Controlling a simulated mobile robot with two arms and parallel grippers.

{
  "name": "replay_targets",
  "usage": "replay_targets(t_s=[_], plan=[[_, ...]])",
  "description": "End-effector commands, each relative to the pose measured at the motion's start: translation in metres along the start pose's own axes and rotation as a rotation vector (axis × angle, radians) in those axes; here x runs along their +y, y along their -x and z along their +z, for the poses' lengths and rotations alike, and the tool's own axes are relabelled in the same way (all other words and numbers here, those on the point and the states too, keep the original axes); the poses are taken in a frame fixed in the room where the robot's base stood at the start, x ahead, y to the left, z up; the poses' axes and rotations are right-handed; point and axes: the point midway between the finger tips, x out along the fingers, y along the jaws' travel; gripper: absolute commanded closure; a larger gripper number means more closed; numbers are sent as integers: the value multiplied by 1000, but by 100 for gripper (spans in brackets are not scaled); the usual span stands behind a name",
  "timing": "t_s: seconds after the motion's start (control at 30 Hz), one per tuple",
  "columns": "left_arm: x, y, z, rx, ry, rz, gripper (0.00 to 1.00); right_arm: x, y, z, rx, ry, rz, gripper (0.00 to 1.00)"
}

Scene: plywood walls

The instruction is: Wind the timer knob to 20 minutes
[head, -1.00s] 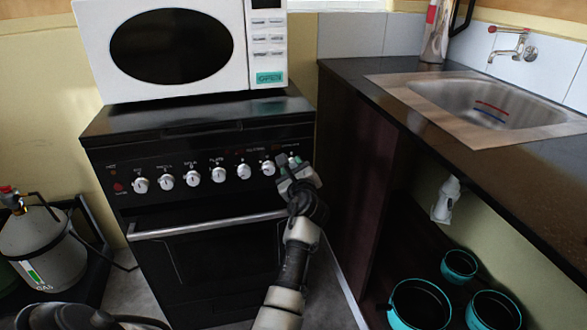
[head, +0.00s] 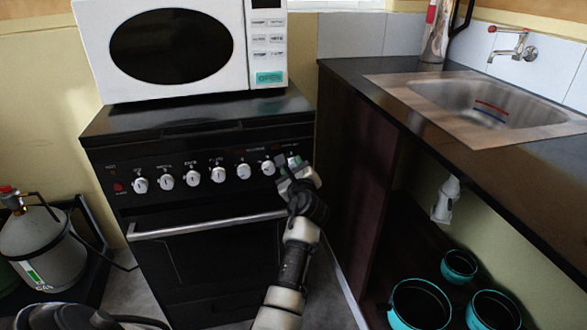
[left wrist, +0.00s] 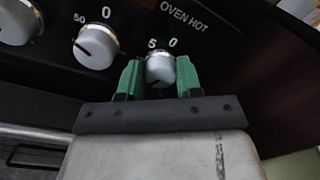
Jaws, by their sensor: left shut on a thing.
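The timer knob (left wrist: 160,70) is the rightmost in the row on the black stove front (head: 215,250). It is round and silvery, with the marks 5 and 0 above it. A short dark line on its face points down and to the left. My left gripper (left wrist: 159,74) has its green fingers on both sides of the knob and is shut on it. In the head view my left gripper (head: 290,166) covers the knob almost wholly. My right gripper is not in view.
A neighbouring knob (left wrist: 96,47) stands close on the left. A white microwave (head: 180,50) stands on the stove. A counter with a sink (head: 485,100) is at the right, with teal-rimmed pots (head: 418,303) below. A gas cylinder (head: 35,245) stands at the left.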

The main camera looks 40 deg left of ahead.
Motion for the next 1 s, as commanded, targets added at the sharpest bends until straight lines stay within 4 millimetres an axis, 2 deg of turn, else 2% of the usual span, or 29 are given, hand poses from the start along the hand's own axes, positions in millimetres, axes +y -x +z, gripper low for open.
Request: replay_targets(t_s=[0.77, 0.8, 0.83, 1.0], plan=[[-1, 0, 1, -2, 1, -2, 89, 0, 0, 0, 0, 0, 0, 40], [-1, 0, 1, -2, 1, -2, 59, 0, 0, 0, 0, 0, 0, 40], [-1, 0, 1, -2, 1, -2, 55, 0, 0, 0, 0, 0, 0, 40], [0, 0, 1, -1, 0, -1, 55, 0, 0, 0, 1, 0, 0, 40]])
